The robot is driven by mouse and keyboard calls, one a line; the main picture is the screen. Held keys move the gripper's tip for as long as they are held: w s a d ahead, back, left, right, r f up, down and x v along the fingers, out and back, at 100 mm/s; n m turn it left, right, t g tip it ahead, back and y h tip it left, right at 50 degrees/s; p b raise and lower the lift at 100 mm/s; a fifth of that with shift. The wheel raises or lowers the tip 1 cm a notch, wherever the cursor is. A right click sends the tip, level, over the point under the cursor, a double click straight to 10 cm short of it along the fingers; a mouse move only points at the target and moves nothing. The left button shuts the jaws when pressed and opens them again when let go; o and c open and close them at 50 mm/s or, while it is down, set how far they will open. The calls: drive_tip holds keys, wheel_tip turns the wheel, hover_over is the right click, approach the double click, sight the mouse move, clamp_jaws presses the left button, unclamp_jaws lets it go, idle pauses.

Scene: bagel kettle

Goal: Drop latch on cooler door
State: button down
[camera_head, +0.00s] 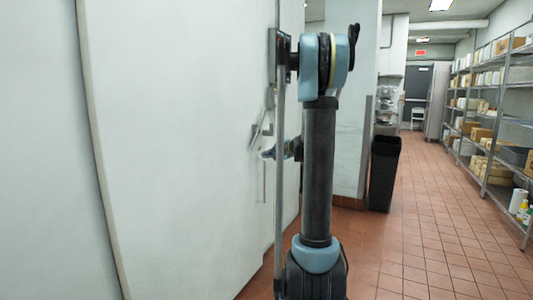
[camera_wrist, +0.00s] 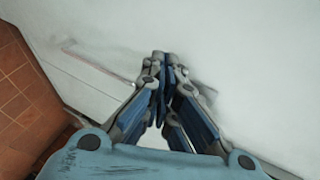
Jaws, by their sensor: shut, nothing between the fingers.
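The white cooler door (camera_head: 180,150) fills the left half of the head view, and its pale surface fills most of the wrist view (camera_wrist: 250,60). A small slanted metal latch piece (camera_head: 257,131) shows on the door face, just above my gripper (camera_head: 266,154). My gripper is shut and empty, with its fingertips close to the door; whether they touch it I cannot tell. In the wrist view the closed fingertips (camera_wrist: 165,60) point at the white surface, with a shadow beside them. A pale narrow bar (camera_wrist: 98,70) lies left of the fingers; the fingers may hide part of the latch.
A long vertical metal bar (camera_head: 279,190) runs down beside my arm. A black bin (camera_head: 384,172) stands against a white wall end to the right. Stocked metal shelves (camera_head: 485,130) line the right side. The red tile floor (camera_head: 425,235) between is open.

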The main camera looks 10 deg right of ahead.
drive_tip(key=w+d+f+m+t, duration=0.2)
drive_tip(key=w+d, duration=0.6)
drive_tip(key=w, duration=0.4)
drive_tip(key=m+t, duration=0.1)
drive_tip(key=m, duration=0.1)
drive_tip(key=shift+d+m+t+h, duration=0.4)
drive_tip(key=shift+w, duration=0.15)
drive_tip(key=x, duration=1)
drive_tip(key=shift+s+a+r, duration=0.3)
drive_tip(key=shift+s+a, duration=0.4)
drive_tip(key=shift+a, duration=0.05)
drive_tip(key=shift+s+a+r, duration=0.25)
drive_tip(key=shift+s+a, duration=0.45)
drive_tip(key=shift+d, duration=0.2)
drive_tip(key=shift+s, duration=0.15)
